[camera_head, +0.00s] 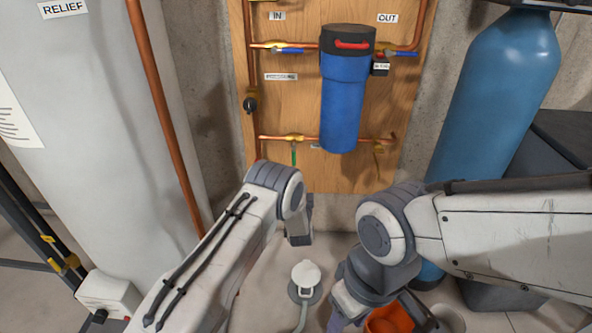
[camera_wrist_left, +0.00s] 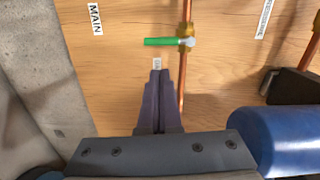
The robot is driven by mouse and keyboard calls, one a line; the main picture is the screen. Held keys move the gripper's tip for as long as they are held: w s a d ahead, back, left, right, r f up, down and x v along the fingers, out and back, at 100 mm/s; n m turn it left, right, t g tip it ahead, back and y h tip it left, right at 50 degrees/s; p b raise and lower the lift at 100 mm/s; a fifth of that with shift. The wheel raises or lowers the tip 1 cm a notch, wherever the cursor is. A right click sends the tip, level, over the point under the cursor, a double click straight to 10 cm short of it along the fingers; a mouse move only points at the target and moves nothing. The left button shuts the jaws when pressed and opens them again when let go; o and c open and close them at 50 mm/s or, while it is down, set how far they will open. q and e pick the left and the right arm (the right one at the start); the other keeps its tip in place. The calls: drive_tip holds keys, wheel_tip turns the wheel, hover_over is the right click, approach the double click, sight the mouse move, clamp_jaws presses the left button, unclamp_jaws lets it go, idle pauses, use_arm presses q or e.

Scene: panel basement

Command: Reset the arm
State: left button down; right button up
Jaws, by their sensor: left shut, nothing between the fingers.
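My left gripper (camera_wrist_left: 160,74) is shut and empty in the left wrist view. Its fingers point at the wooden board, just below a small white tag and a green valve handle (camera_wrist_left: 163,42). They look apart from the handle. In the head view my left arm reaches in from the lower left, its wrist in front of the board's lower edge; the fingertips cannot be made out there. My right arm comes in from the right and bends down at the bottom of the head view. Its gripper is partly cut off, so its opening is unclear.
A blue filter housing (camera_head: 343,100) hangs on the wooden board (camera_head: 290,95) between copper pipes. A white tank (camera_head: 90,130) stands left, a blue tank (camera_head: 490,90) right. A white-capped floor fitting (camera_head: 306,272) and an orange container (camera_head: 389,320) are below.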

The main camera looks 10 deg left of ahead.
use_arm(q)
drive_tip(key=shift+s, duration=0.45)
drive_tip(key=shift+a, duration=0.2)
